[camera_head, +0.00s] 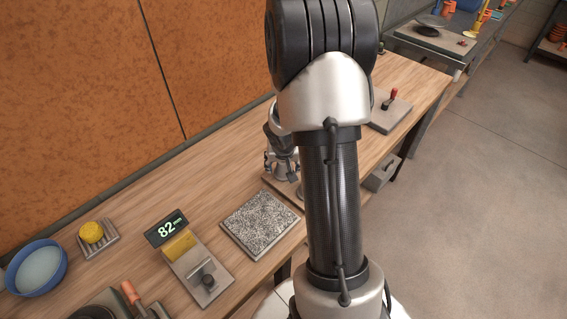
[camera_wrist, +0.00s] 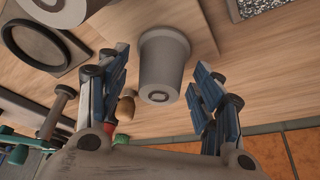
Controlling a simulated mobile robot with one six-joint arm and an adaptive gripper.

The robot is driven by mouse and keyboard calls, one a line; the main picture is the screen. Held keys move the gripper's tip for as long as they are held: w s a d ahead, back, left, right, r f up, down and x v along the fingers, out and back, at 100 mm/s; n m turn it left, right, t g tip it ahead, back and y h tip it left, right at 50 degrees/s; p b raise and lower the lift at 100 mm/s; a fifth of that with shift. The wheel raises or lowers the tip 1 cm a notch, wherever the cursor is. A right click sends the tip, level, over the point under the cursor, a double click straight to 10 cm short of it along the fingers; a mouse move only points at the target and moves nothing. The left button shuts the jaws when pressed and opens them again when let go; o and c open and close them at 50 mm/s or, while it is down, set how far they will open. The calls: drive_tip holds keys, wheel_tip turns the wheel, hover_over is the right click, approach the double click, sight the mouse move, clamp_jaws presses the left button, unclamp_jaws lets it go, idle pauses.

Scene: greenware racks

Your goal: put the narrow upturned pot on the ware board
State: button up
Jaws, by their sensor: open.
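The narrow upturned pot (camera_wrist: 162,62) is a grey tapered pot in the middle of the wrist view, its small base with a ring mark toward the camera and its wider rim away. My gripper (camera_wrist: 160,70) is open, with one finger on each side of the pot and a visible gap on both sides. In the head view my gripper (camera_head: 283,166) is low over the bench, partly hidden by my arm. A flat brownish board (camera_wrist: 205,32) shows beside and behind the pot; I cannot tell whether it is the ware board.
A larger grey pot (camera_wrist: 62,8) and a dark ring on a plate (camera_wrist: 62,66) are at upper left in the wrist view. Handled tools (camera_wrist: 126,106) lie nearby.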

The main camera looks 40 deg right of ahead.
drive_tip(key=s+a+r+n+p, duration=0.1)
drive_tip(key=s+a+r+p, duration=0.15)
drive_tip(key=a+r, duration=0.4)
drive_tip(key=s+a+r+n+p, duration=0.1)
drive_tip(key=s+a+r, duration=0.2)
drive_tip(key=r, duration=0.7)
drive_tip(key=s+a+r+n+p, duration=0.1)
drive_tip(key=s+a+r+p, duration=0.1)
drive_tip(key=a+r, duration=0.45)
drive_tip(key=s+a+r+n+t+y, duration=0.1)
drive_tip(key=s+a+r+n, duration=0.4)
drive_tip(key=s+a, duration=0.6)
wheel_tip(320, 180, up, 2)
drive_tip(key=shift+s+r+y, duration=0.15)
drive_tip(key=shift+s+y, duration=0.7)
drive_tip(key=shift+y, duration=0.05)
